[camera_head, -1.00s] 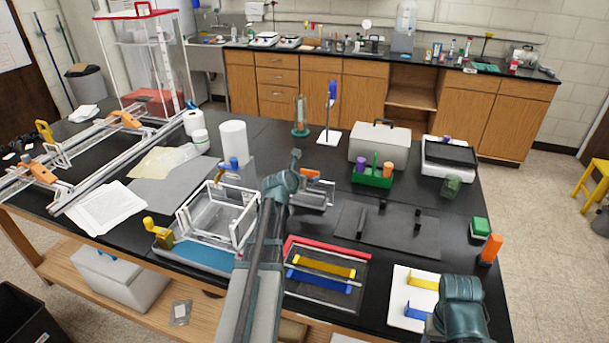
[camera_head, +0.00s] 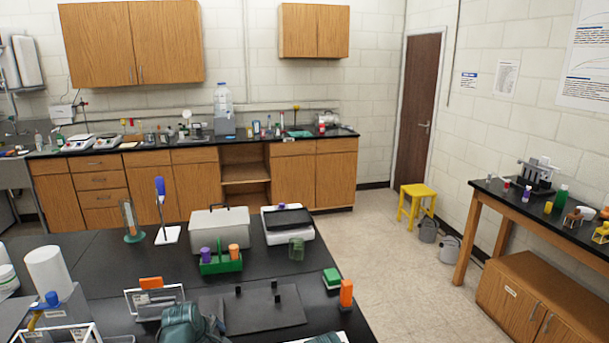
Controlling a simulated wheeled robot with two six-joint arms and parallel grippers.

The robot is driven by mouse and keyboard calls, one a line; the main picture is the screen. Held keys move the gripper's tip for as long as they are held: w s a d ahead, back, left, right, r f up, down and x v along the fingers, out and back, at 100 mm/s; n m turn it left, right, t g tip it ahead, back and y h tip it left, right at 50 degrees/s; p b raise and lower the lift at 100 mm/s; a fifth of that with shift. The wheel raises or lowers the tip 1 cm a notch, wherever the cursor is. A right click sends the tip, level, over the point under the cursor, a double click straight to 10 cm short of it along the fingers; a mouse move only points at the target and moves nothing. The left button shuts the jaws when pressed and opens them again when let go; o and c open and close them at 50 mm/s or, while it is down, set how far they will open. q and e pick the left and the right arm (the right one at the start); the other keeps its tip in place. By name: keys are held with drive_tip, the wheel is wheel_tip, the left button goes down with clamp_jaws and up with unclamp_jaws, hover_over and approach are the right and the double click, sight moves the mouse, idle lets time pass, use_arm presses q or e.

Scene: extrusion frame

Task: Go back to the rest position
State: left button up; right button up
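Parts of my own arm, a dark teal joint, show at the bottom edge left of centre. Another small dark teal piece of mine may show at the bottom edge further right. No gripper fingers can be made out, so I cannot see whether either hand is open or holds anything. The black bench (camera_head: 100,255) is in front of me. A white-edged frame (camera_head: 70,333) is cut off at the lower left. A dark flat plate (camera_head: 262,312) with small black posts lies right of the teal joint.
On the bench stand a white cylinder (camera_head: 48,272), a clear panel piece with an orange block (camera_head: 151,283), a green rack (camera_head: 220,265), a grey case (camera_head: 219,229), a balance (camera_head: 288,223) and an orange block (camera_head: 346,293). Open floor (camera_head: 370,240) lies right, with a yellow stool (camera_head: 416,203).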

use_arm(q)
drive_tip(key=s+d+m+g, duration=0.1)
drive_tip(key=s+m, duration=0.1)
drive_tip(key=m, duration=0.1)
drive_tip(key=s+d+f+m, duration=0.1)
drive_tip(key=s+d+m, duration=0.1)
drive_tip(key=s+d+m+g, duration=0.1)
drive_tip(key=s+d+m, duration=0.1)
drive_tip(key=s+m, duration=0.1)
drive_tip(key=shift+d+f+m+g, duration=0.15)
drive_tip(key=shift+f+m+g, duration=0.15)
drive_tip(key=shift+f, duration=0.05)
drive_tip(key=s+m, duration=0.1)
drive_tip(key=m, duration=0.1)
drive_tip(key=s+d+m+g, duration=0.1)
drive_tip(key=s, duration=0.1)
drive_tip(key=s+d+m+g, duration=0.1)
drive_tip(key=m, duration=0.1)
drive_tip(key=shift+s+d+f+m+y, duration=0.1)
drive_tip(key=shift+s+f+m+y, duration=0.2)
drive_tip(key=shift+s+y, duration=0.1)
drive_tip(key=s+d+m+g+y, duration=0.1)
drive_tip(key=s+d+m, duration=0.3)
drive_tip(key=d, duration=0.7)
drive_tip(key=shift+s, duration=1)
